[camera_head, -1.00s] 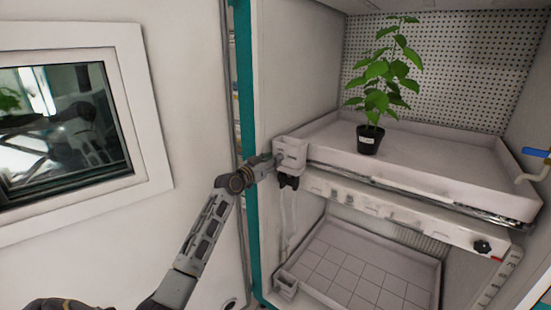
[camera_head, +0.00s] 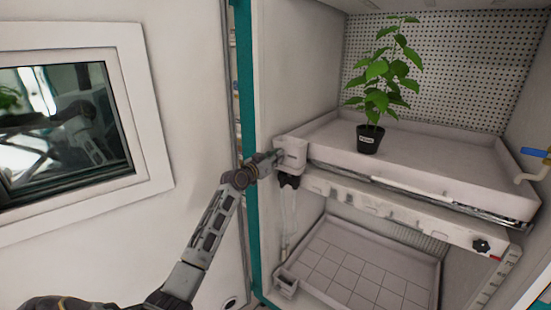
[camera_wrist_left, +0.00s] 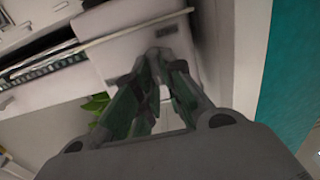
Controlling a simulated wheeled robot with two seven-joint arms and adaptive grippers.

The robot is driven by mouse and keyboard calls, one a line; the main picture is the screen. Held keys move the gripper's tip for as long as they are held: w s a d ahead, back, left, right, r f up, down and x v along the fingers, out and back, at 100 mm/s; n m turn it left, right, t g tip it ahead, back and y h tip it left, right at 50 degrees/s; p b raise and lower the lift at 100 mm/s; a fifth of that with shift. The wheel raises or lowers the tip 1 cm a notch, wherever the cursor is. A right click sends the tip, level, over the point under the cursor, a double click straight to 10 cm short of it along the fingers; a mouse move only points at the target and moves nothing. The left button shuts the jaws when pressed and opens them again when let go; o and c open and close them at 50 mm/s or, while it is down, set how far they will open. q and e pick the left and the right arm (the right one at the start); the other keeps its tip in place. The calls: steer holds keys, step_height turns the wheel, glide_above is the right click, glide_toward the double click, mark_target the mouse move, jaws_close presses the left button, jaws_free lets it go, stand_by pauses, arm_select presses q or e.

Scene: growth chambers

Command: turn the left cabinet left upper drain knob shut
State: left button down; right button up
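The left upper drain knob (camera_head: 289,180) is a small dark knob under the white drain box (camera_head: 291,150) at the front left corner of the upper tray. My left gripper (camera_head: 277,156) is at the left side of that box, a little above the knob. I cannot tell whether it touches the box. In the left wrist view, the two fingers (camera_wrist_left: 166,62) lean together with their tips close, in front of a pale surface. Whether they are fully shut or hold something is not clear. The knob cannot be made out surely there. My right gripper is not in view.
The upper tray (camera_head: 430,185) holds a potted plant (camera_head: 369,140). A lower tray (camera_head: 415,262) sits below. Another dark knob (camera_head: 481,246) is at the right front, and a blue-handled valve (camera_head: 536,152) is on the right. A teal cabinet edge (camera_head: 251,200) stands beside my left arm.

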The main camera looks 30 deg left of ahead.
arm_select(q)
steer(key=shift+n, duration=0.4)
steer(key=shift+w+a+f+n+p, duration=0.15)
steer(key=shift+n+p, duration=1.15)
steer(key=shift+n, duration=1.55)
steer(key=shift+s+a+f+n+p, duration=0.15)
steer(key=shift+n+p, duration=1.1)
steer(key=shift+n, duration=1.55)
steer(key=shift+w+a+f+n+p, duration=0.15)
steer(key=shift+n+p, duration=1.15)
steer(key=shift+n, duration=1.55)
steer(key=c, duration=1.6)
jaws_free()
steer(key=shift+o, duration=0.4)
steer(key=shift+f, duration=0.1)
